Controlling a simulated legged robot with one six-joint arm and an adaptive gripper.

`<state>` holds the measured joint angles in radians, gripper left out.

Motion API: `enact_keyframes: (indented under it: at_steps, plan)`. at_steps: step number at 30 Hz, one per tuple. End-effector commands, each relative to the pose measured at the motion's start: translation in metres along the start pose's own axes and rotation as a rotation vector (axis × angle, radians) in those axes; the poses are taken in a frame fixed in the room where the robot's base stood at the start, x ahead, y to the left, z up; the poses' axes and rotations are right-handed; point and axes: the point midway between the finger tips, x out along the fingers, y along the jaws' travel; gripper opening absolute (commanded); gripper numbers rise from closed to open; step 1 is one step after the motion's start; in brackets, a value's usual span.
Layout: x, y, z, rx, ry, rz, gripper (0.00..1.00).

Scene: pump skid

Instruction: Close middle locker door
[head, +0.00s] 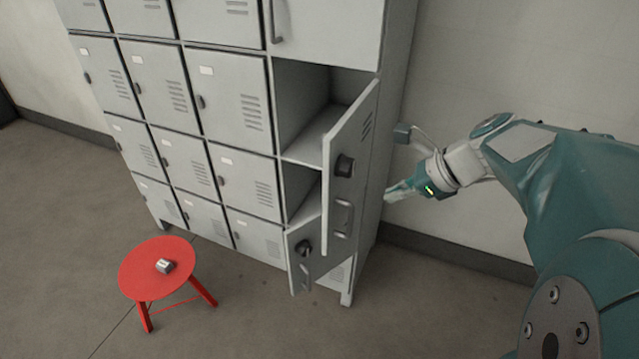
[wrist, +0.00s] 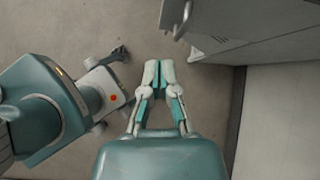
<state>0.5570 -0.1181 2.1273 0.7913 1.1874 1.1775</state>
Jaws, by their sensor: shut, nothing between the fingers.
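The grey locker (head: 234,100) stands against the wall in the head view. In its right column, the middle door (head: 349,165) is swung open toward the camera, with a dark lock and a bar handle. A lower door (head: 306,248) is also partly open below it. The top door (head: 327,30) in that column looks closed. My gripper (head: 388,195) is shut and empty, to the right of the middle door and apart from it. In the wrist view my gripper (wrist: 159,68) points over bare floor, with part of the locker (wrist: 250,38) and a handle at upper right.
A red round stool (head: 158,265) with a small grey block (head: 165,266) on it stands left of the locker's front. Bare floor lies in front of the locker. The wall (head: 500,60) is behind my arm on the right.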

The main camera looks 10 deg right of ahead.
Motion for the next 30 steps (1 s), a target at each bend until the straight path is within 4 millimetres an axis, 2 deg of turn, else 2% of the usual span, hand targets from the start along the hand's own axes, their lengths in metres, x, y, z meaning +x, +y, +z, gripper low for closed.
enact_keyframes:
  at_steps: [3,8,23,30]
  plan:
    - [-0.004,-0.016,-0.006,0.143,-0.052,-0.012,0.0]
    - [0.005,-0.018,-0.005,0.172,-0.064,-0.011,0.0]
    - [0.096,-0.018,0.0,0.167,-0.06,-0.009,0.0]
    - [0.118,-0.023,0.024,0.163,-0.06,-0.012,0.0]
